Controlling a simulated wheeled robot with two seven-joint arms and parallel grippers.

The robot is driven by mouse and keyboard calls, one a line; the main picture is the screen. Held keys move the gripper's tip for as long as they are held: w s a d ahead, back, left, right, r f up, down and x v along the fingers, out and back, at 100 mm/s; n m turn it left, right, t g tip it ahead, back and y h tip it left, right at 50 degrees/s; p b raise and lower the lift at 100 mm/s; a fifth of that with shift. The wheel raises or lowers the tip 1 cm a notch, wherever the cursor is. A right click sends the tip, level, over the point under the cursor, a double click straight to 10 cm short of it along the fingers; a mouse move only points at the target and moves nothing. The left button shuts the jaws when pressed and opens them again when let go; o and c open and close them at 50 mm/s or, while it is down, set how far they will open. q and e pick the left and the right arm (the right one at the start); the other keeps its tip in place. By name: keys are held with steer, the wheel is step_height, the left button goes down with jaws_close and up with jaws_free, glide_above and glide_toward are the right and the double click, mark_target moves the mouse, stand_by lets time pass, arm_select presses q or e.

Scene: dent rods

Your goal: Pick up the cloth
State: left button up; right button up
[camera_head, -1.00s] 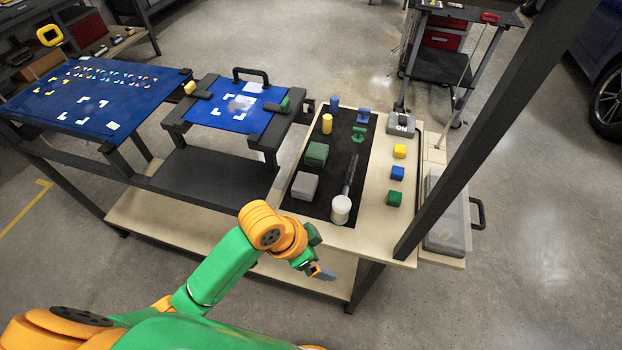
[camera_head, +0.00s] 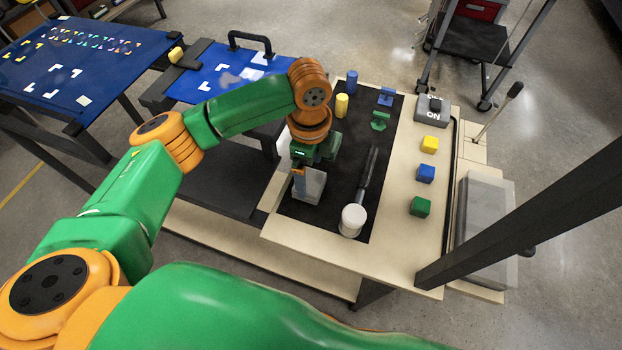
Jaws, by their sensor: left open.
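A pale grey, block-shaped thing (camera_head: 311,190) lies on the black mat (camera_head: 336,213) near its front left. It may be the folded cloth, but its material is not clear. My left gripper (camera_head: 304,177) points down right at this pale thing and covers part of it. Its jaws are open. I cannot tell whether the fingers touch the pale thing. The green block behind it is mostly hidden by my gripper. My right gripper is out of view.
A white-capped cylinder (camera_head: 353,219) and a dark rod (camera_head: 368,175) lie close to the right. Yellow (camera_head: 341,105) and blue (camera_head: 351,82) cylinders stand behind. Yellow, blue and green cubes line the bench's right side. A dark post (camera_head: 520,222) crosses the right front.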

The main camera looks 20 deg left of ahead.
mark_target(309, 181)
arm_select(q)
steer(key=f, duration=0.2)
steer(key=shift+s+f, duration=0.2)
steer(key=shift+f, duration=0.1)
steer(key=shift+w+a+f, duration=0.1)
steer(key=shift+w+f, duration=0.2)
steer(key=shift+f, duration=0.05)
steer(key=shift+s+r, duration=0.1)
steer(key=c, duration=1.1)
steer(key=shift+o, duration=0.2)
steer(key=shift+r, duration=0.4)
step_height(309, 181, up, 9)
